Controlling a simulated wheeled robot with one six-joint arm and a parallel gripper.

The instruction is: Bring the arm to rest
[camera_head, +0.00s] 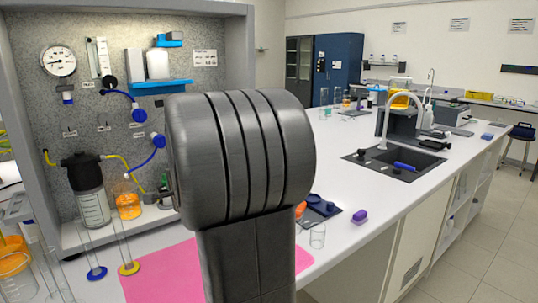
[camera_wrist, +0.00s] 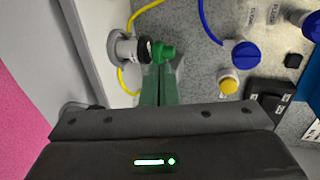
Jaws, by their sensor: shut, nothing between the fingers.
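My gripper (camera_wrist: 160,70) shows in the wrist view as two green fingers closed together, with nothing between them. The fingertips point at a small green knob (camera_wrist: 163,52) on a black and grey fitting; I cannot tell whether they touch it. In the head view my dark arm link fills the middle of the picture and hides my gripper.
A speckled panel (camera_head: 105,130) with gauge (camera_head: 58,61) and blue valves stands behind the arm. A pink mat (camera_head: 160,280) lies on the bench. Glass cylinders stand front left, a beaker (camera_head: 317,236) to the right.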

